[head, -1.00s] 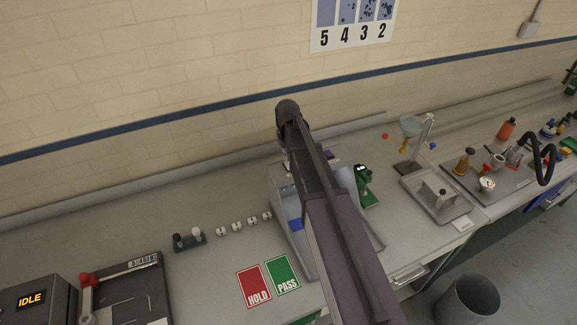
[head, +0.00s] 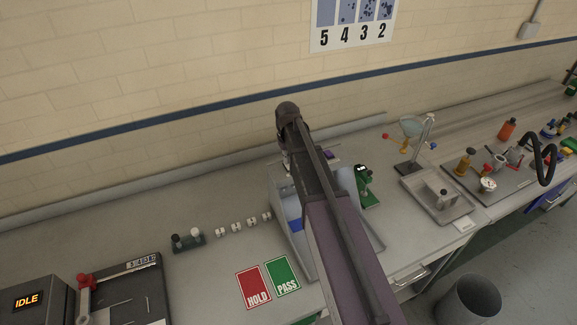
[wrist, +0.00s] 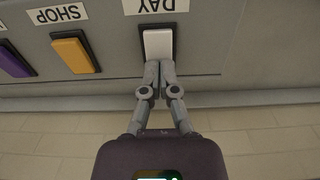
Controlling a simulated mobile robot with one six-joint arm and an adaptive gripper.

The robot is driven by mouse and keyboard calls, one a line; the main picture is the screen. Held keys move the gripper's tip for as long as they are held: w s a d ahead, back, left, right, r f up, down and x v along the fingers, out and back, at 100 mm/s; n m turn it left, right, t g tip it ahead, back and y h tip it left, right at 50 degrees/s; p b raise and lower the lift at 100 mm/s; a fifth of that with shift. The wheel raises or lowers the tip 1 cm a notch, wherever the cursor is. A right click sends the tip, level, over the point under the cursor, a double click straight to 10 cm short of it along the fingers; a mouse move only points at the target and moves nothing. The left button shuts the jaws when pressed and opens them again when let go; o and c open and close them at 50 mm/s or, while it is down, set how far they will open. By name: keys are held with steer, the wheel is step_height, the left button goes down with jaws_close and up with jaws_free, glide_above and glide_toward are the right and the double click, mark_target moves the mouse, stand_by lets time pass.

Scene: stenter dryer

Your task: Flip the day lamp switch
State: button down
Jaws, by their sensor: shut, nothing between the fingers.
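In the wrist view the day lamp switch (wrist: 158,42) is a white rocker in a dark frame, below an upside-down DAY label (wrist: 155,5). It sits on a grey panel (wrist: 110,60). My gripper (wrist: 160,66) is shut and empty, with its fingertips at the lower edge of the white rocker in the picture. I cannot tell for sure whether they touch it. In the head view my arm covers the gripper and the switch; part of the light box (head: 283,205) shows beside the arm.
An orange switch (wrist: 76,52) under a SHOP label and a purple switch (wrist: 14,60) sit left of the white one. Red HOLD (head: 253,287) and green PASS (head: 283,275) cards lie on the bench. A green stand (head: 367,190) is close right of my arm.

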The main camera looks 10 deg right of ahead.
stand_by(0.3)
steer(key=shift+r+p, duration=3.4)
steer(key=shift+p, duration=0.1)
steer(key=s+f+m+b, duration=0.2)
steer(key=s+f+b, duration=1.6)
steer(key=s, duration=0.4)
steer(key=shift+s+f+b, duration=0.15)
steer(key=shift+f+b, duration=0.15)
steer(key=shift+b, duration=0.05)
